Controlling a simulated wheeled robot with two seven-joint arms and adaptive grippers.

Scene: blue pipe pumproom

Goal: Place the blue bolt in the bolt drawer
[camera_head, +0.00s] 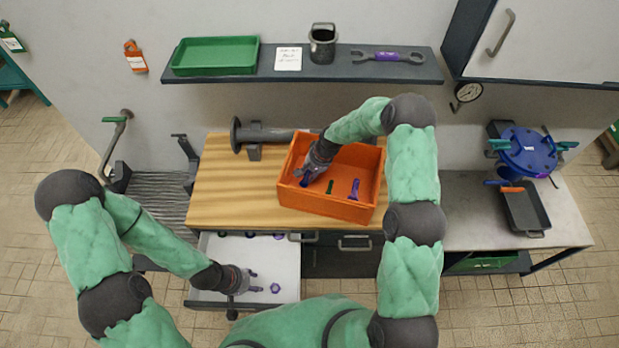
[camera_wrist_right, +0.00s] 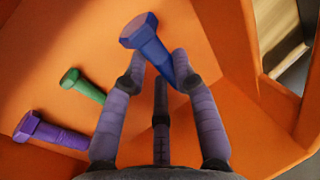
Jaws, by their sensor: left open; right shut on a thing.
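The blue bolt (camera_wrist_right: 147,38) is held between the fingers of my right gripper (camera_wrist_right: 160,75), its hexagonal head beyond the fingertips. In the head view my right gripper (camera_head: 308,177) is inside the orange crate (camera_head: 330,207) near its left side, with the blue bolt (camera_head: 304,182) at its tips. A white drawer (camera_head: 262,264) stands pulled out below the wooden worktop, with several small parts inside. My left gripper (camera_head: 247,284) is open at the drawer's right front part, beside purple pieces (camera_head: 275,288). Whether it touches the drawer front is unclear.
A green bolt (camera_wrist_right: 84,86) and a purple bolt (camera_wrist_right: 48,131) lie in the crate. A dark pipe (camera_head: 270,135) lies behind the crate. A shelf (camera_head: 340,73) overhangs the back. The wooden worktop (camera_head: 235,185) is clear left of the crate.

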